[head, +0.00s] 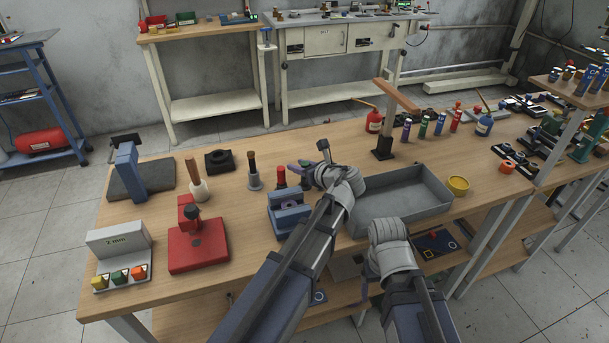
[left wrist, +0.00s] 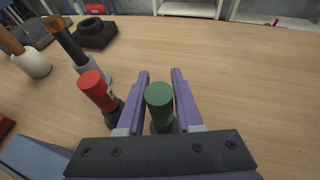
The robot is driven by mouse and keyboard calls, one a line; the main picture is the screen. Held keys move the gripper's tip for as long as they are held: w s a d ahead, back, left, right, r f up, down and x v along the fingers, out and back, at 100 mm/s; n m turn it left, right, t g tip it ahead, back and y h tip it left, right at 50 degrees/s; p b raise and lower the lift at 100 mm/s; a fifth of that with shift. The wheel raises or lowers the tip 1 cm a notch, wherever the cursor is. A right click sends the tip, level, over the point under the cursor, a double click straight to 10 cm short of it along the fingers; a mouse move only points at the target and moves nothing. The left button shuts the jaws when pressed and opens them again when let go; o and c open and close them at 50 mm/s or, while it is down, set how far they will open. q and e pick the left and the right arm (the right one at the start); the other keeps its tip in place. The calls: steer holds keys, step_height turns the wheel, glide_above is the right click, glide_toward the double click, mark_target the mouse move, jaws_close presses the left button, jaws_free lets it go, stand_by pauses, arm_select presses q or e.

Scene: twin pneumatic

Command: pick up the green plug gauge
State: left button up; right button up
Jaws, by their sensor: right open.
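The green plug gauge (left wrist: 160,98) stands upright between the two purple fingers of my left gripper (left wrist: 160,100) in the left wrist view. In the head view my left gripper (head: 300,168) is over the table beside the red gauge, and the green one is mostly hidden there. A red plug gauge (left wrist: 97,90) stands just left of it. My right gripper (head: 366,292) is low at the table's front edge, mostly hidden by its wrist.
A dark-handled gauge (head: 254,175) and a wooden-handled tool (head: 196,180) stand further left. A blue vise-like block (head: 288,212) is in front of the red gauge. A grey tray (head: 400,200) lies to the right. The table behind the green gauge is clear.

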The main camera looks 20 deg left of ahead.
arm_select(q)
jaws_close()
stand_by(0.4)
step_height(320, 180, up, 10)
steer(key=p, duration=1)
